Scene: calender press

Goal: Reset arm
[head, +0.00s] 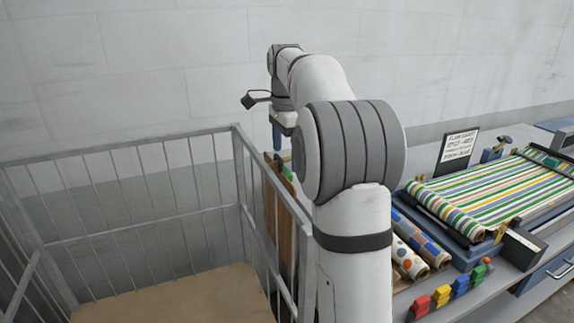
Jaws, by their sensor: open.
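My arm rises through the middle of the head view and bends away to the upper left. My gripper (277,140) is at the far end of the arm, pointing down, near the top corner of a metal cage cart. Its fingers are small and partly hidden, but they look open, and I see nothing held between them.
The wire-sided cage cart (140,145) with a brown floor stands at left. At right, a bench holds a striped fabric roll press (500,190), patterned rolls (410,255), coloured blocks (440,297) and a sign (458,150). Brown boards (284,220) stand beside the cage's right side.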

